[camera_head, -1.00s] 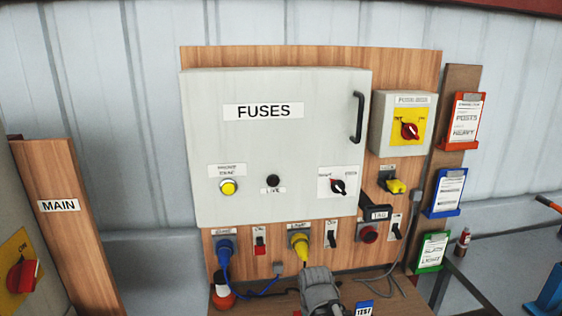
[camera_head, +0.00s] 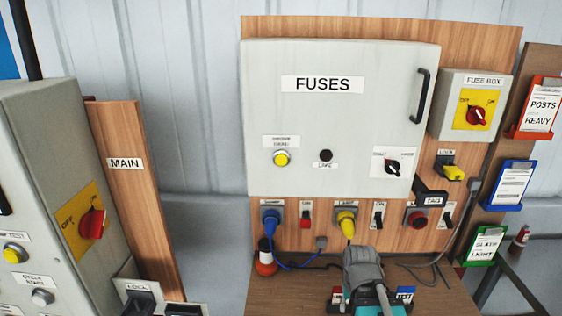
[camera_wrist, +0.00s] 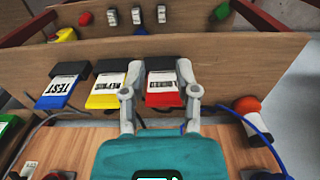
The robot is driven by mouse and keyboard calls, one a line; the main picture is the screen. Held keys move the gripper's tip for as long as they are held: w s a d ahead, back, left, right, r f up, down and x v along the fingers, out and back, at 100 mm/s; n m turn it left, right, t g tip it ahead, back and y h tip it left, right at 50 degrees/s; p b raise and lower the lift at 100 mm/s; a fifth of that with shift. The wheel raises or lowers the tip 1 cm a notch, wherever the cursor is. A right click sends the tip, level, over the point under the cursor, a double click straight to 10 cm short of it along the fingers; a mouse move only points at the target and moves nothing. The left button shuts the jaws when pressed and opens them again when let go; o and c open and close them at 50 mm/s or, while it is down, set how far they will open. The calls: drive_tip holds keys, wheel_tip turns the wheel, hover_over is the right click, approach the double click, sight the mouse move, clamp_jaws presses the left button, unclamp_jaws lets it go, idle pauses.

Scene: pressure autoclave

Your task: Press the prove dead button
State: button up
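The prove dead button (camera_head: 281,158) is a round yellow button in a pale ring, low on the left of the grey FUSES cabinet door (camera_head: 330,115), under a small label. Nothing touches it in the head view. My gripper (camera_wrist: 160,94) shows in the wrist view with its two grey fingers spread apart and nothing held between them. A red tag (camera_wrist: 163,90) lies in line behind the gap. In the head view, my arm shows at the bottom centre, below and to the right of the button; the fingertips are hidden there.
A dark lamp (camera_head: 326,155) and a black rotary switch (camera_head: 393,168) share the cabinet door. Yellow (camera_head: 346,219) and blue (camera_head: 271,221) plugs with cables are below. A MAIN board (camera_head: 126,164) and grey control cabinet stand left. Yellow (camera_wrist: 108,90) and blue (camera_wrist: 57,90) tags sit beside the red one.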

clamp_jaws()
idle(1.1)
